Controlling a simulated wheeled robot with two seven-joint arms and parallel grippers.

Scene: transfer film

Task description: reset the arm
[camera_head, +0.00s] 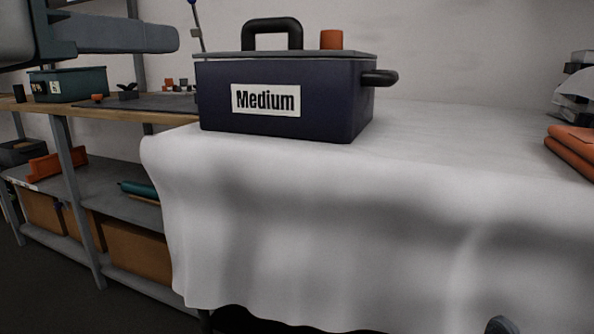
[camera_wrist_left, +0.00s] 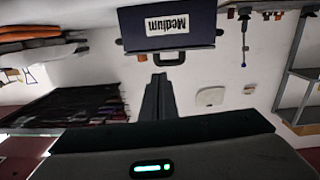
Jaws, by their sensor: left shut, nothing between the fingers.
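My left gripper (camera_head: 172,39) comes in at the upper left of the head view, in the air left of the dark blue box (camera_head: 330,104) labelled "Medium". Its fingers are together and empty. In the left wrist view the shut fingers of my left gripper (camera_wrist_left: 157,78) point up the picture toward the box, which appears upside down (camera_wrist_left: 200,30). The gripper is apart from the box. The box has a lid (camera_head: 225,56) with a black handle and stands on a white-covered table. My right gripper is not in view.
The white-draped table (camera_head: 460,140) is bare right of the box, up to orange folded items (camera_head: 572,148) at the right edge. An orange cylinder (camera_head: 331,39) shows at the lid. A shelf unit (camera_head: 70,190) with a green box (camera_head: 70,84) stands at left.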

